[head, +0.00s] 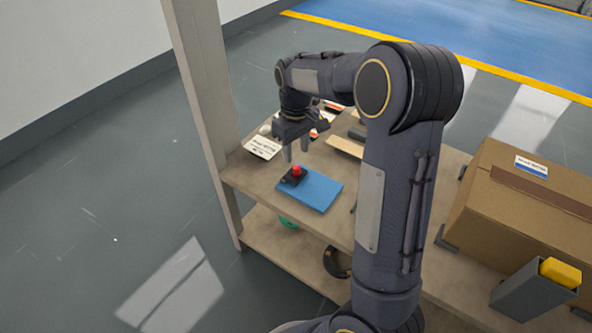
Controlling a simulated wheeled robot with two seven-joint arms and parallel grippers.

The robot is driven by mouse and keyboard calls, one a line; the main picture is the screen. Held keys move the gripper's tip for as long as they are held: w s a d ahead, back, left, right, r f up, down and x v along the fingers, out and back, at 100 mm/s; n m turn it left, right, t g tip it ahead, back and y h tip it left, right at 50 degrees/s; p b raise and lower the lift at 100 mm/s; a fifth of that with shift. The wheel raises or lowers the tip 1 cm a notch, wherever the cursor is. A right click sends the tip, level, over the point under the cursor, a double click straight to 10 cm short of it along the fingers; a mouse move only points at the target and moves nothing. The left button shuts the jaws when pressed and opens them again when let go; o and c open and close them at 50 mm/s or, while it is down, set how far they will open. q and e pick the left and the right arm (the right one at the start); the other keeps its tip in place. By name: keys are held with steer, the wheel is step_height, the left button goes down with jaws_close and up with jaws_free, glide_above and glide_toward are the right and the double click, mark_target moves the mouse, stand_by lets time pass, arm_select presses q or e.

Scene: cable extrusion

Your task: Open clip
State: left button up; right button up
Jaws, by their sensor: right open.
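My right gripper (296,152) is open above the top shelf, with its fingers pointing down and nothing seen between them. Just below the fingers, a small black piece with a red knob (296,171) sits on the corner of a blue pad (318,193). I cannot tell from this view whether this piece is the clip, or whether it is open or shut. The fingers look apart from it. My left gripper is not in view. My right arm hides part of the shelf.
The top shelf (238,178) has a post (205,90) at its left corner. A cardboard box (520,215) and a grey holder with a yellow block (560,272) are at right. A dark ring (337,264) is on the lower shelf.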

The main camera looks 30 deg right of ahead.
mark_target(297, 167)
step_height(297, 167, down, 6)
steer(key=shift+r+b, duration=0.15)
steer(key=shift+b, duration=0.85)
steer(key=c, duration=0.9)
steer(key=shift+r, duration=0.1)
